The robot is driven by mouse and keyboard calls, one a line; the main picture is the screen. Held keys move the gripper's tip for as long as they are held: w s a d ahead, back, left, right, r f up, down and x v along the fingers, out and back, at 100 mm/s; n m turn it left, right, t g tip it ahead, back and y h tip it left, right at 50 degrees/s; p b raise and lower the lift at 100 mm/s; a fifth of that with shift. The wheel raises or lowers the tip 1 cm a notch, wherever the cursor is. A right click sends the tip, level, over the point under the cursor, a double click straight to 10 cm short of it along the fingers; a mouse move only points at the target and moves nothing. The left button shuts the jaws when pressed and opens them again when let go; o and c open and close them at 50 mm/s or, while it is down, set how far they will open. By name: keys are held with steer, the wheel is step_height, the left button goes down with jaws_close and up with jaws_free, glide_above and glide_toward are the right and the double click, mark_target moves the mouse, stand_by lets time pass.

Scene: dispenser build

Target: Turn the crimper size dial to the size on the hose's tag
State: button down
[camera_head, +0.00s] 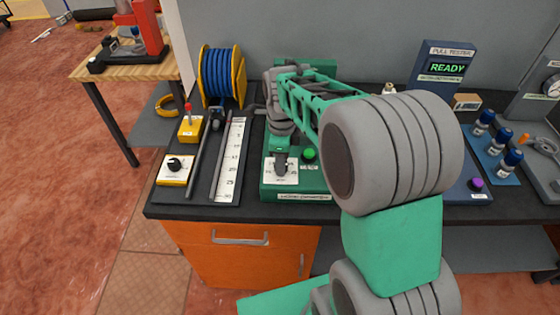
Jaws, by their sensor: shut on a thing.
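The green crimper (313,188) sits on the black bench top, with a white dial plate (271,179) on its left front and a green button (309,155) to the right of the plate. My gripper (281,167) points down over the plate and is shut on the size dial. The fingers cover most of the dial, and its pointer and the size marks are too small to read. My arm hides much of the crimper's back and right side. I cannot make out a cut hose or its tag.
Left of the crimper are a blue hose reel (222,76), a white ruler strip (231,160), and yellow boxes with a red lever (191,128) and a black knob (175,169). Right stand a pull tester (443,65) reading READY and blue-capped fittings (502,137).

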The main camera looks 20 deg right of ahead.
steer(key=shift+w+a+r+m, duration=0.1)
steer(key=shift+w+r+m, duration=0.15)
steer(key=shift+w+m, duration=0.05)
stand_by(0.4)
steer(key=c, duration=1.3)
jaws_free()
steer(key=shift+o, duration=1.4)
steer(key=shift+f, duration=0.15)
steer(key=shift+o, duration=0.3)
steer(key=shift+s, duration=0.15)
step_height(320, 180, up, 8)
steer(key=shift+f+b, duration=0.1)
steer(key=shift+b, duration=0.35)
